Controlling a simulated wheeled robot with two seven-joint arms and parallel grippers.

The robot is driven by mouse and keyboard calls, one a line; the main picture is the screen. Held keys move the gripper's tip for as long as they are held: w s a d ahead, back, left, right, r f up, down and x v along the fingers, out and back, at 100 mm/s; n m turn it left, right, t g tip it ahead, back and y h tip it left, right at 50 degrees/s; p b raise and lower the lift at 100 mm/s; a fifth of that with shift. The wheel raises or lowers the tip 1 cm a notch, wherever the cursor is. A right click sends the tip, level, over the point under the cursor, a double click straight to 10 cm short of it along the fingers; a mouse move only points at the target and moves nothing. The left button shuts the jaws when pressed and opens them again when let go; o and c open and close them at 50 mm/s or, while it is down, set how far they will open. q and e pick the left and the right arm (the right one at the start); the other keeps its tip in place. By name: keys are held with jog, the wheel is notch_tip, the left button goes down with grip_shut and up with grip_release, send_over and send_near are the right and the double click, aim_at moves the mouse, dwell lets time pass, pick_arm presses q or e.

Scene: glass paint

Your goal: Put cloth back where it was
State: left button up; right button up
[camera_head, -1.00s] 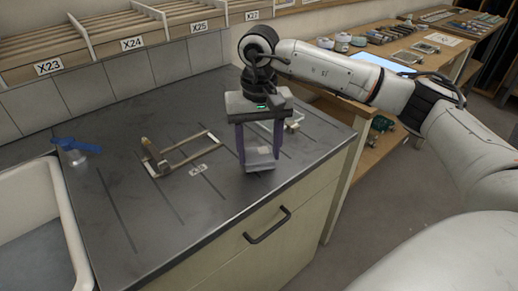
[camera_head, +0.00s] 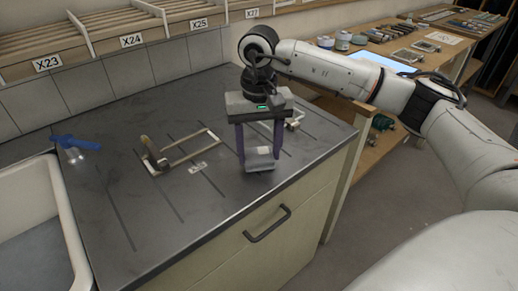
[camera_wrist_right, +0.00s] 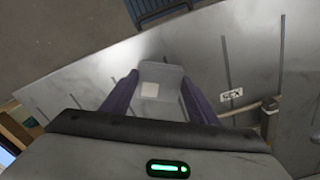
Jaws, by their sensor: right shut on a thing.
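My right gripper (camera_head: 259,155) is over the front right part of the dark worktop, pointing down. It is shut on a small flat grey piece, which I take to be the cloth (camera_head: 259,163). In the right wrist view the grey cloth (camera_wrist_right: 162,72) spans the space between the two purple-grey fingers and bears a pale square patch. The cloth is low over the worktop; I cannot tell whether it touches. My left gripper is not in view.
A metal frame (camera_head: 187,158) with an upright end lies left of the gripper, by a small label. Another holder (camera_head: 295,120) is partly hidden behind the gripper. The worktop's front left is clear.

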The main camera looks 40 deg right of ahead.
jog(key=shift+f, duration=0.2)
jog(key=o, duration=1)
notch_tip(320, 180, up, 10)
jog(key=shift+r+b, duration=0.2)
jog(key=shift+b, duration=0.2)
